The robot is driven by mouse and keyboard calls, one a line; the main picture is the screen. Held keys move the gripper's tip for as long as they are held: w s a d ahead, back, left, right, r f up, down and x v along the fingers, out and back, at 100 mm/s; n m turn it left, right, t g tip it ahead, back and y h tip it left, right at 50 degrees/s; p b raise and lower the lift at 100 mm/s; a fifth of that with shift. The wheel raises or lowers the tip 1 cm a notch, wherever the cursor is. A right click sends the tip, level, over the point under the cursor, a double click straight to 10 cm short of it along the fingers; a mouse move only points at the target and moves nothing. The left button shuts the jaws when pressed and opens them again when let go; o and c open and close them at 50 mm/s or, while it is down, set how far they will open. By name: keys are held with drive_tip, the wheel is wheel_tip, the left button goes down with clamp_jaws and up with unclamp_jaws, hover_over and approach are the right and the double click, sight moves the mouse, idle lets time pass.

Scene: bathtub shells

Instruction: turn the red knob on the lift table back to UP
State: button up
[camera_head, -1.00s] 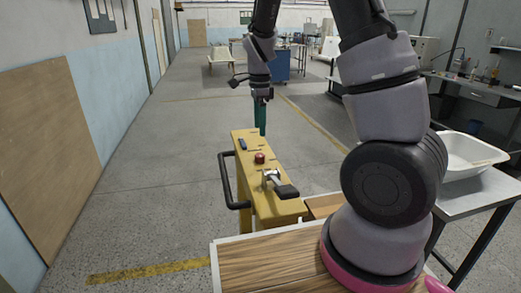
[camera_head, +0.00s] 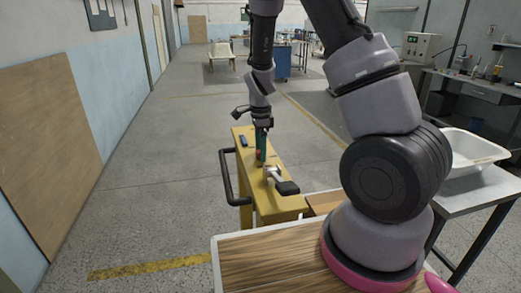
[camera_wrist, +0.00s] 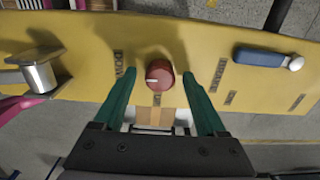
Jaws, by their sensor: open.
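The red knob (camera_wrist: 160,74) sits on the yellow panel of the lift table (camera_head: 282,207). In the wrist view its pale mark lies on its left side, towards a label (camera_wrist: 118,68) that seems to read DOWN. Another label is on the right and one is below the knob; both are hard to read. My gripper (camera_wrist: 158,78) is open, with one teal finger on each side of the knob and visible gaps to it. In the head view my gripper (camera_head: 261,147) points down over the panel and hides most of the knob.
A metal post with a black handle (camera_head: 287,187) stands on the panel nearer me. A blue-handled part (camera_wrist: 262,58) lies at the right in the wrist view. A black rail (camera_head: 228,180) runs along the table's left side. The floor to the left is clear.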

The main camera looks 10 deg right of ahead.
clamp_jaws()
drive_tip(key=shift+n, duration=0.4)
drive_tip(key=n, duration=0.3)
drive_tip(key=shift+n, duration=0.4)
drive_tip(key=n, duration=0.4)
drive_tip(key=shift+n, duration=0.3)
drive_tip(key=n, duration=0.4)
drive_tip(key=shift+n, duration=0.3)
drive_tip(key=n, duration=0.4)
